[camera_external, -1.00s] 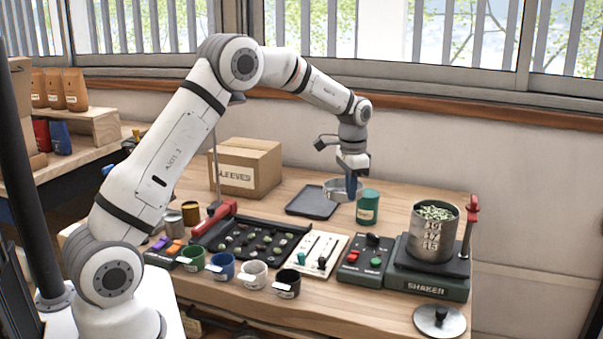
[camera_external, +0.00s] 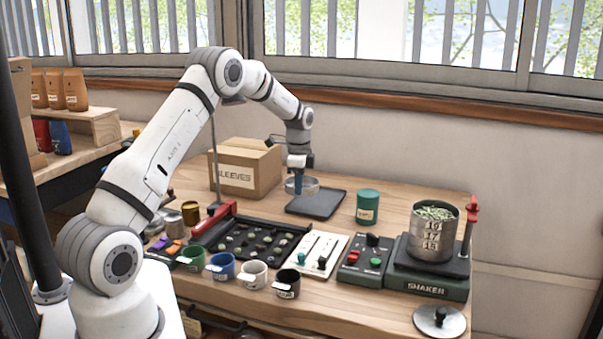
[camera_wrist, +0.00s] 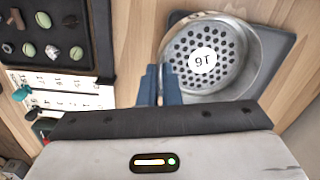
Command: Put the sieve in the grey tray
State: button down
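The sieve (camera_external: 312,187) is a round metal pan with a perforated bottom and a white number label. It also shows in the wrist view (camera_wrist: 225,80). My gripper (camera_external: 298,190) is shut on the sieve's wall at its left side in the wrist view (camera_wrist: 160,85), and holds it up. The grey tray (camera_external: 322,209) is a flat dark square tray on the bench. The sieve hangs above the tray's back left part in the external view. In the wrist view the tray (camera_wrist: 283,48) shows beyond the sieve, partly hidden by it.
A sleeves box (camera_external: 243,168) stands just left of the tray. A green canister (camera_external: 368,206) stands to its right. A dark bean board (camera_external: 247,242) lies in front, with several cups nearer. The shaker (camera_external: 428,282) bears a filled sieve stack (camera_external: 432,238) at right.

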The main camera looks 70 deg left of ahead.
notch_tip(320, 180, down, 4)
jog(key=shift+r, duration=0.1)
jog(key=shift+f+b, duration=0.3)
jog(key=shift+f, duration=0.25)
jog(key=c, duration=1.6)
grip_release()
jog(key=shift+r+p, duration=0.45)
jog(key=shift+r, duration=0.1)
notch_tip(320, 180, up, 12)
jog(key=shift+d+r, duration=0.1)
jog(key=shift+d, duration=0.05)
